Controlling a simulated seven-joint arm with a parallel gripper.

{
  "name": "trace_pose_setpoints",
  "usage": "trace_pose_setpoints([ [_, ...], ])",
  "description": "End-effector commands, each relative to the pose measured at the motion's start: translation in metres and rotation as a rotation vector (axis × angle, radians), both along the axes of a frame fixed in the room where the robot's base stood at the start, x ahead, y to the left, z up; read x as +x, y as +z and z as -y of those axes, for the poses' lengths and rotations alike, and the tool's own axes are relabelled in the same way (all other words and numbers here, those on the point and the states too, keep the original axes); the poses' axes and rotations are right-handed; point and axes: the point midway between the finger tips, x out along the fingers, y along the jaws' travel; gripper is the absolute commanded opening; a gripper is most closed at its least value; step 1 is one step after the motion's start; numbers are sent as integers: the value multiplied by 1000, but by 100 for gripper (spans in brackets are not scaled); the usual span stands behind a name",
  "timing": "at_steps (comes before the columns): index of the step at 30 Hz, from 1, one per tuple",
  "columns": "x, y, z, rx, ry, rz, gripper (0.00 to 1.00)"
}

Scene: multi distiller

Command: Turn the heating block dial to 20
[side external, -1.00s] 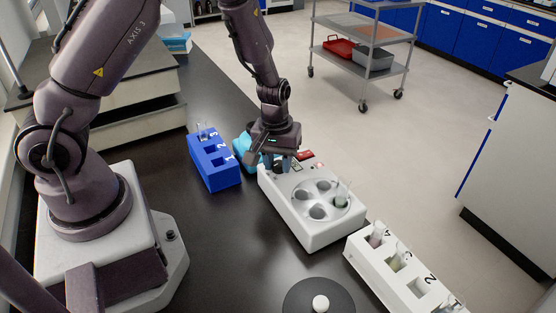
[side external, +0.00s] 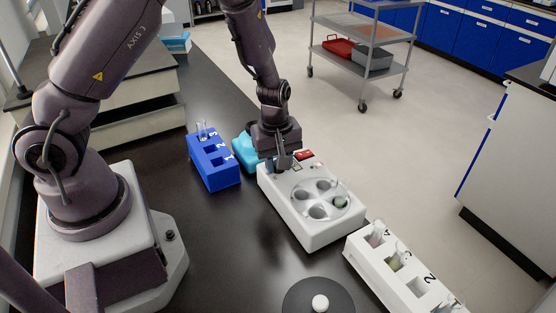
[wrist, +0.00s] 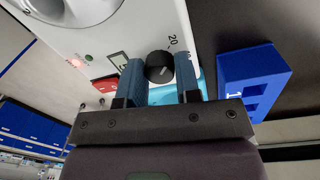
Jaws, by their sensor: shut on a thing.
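The white heating block (side external: 290,225) stands on the black bench, with round wells and a tube (side external: 343,195) in one of them. Its black dial (wrist: 159,66) is clear in the wrist view, with a printed "20" (wrist: 172,40) just above and right of it. A pale line shows on the dial's face, but I cannot read its exact setting. My gripper (wrist: 159,75) is shut on the dial, one blue finger on each side. In the side view my gripper (side external: 282,160) points down at the block's far end and hides the dial.
A blue numbered rack (side external: 214,165) stands left of the block, with a cyan object (side external: 245,150) behind my gripper. A white tube rack (side external: 385,265) is close at the block's near right. A red switch (wrist: 104,90) and a small display (wrist: 117,62) lie beside the dial.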

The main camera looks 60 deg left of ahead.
Motion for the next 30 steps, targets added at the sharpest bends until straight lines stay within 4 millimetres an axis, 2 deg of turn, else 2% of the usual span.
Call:
trace_pose_setpoints([
  [12,0,1,1,-2,10,0,7],
  [13,0,1,1,-2,10,0,33],
  [16,0,1,0,-3,10,1,56],
  [25,0,2,0,-1,8,1,56],
  [30,0,20,1,0,5,5,56],
])
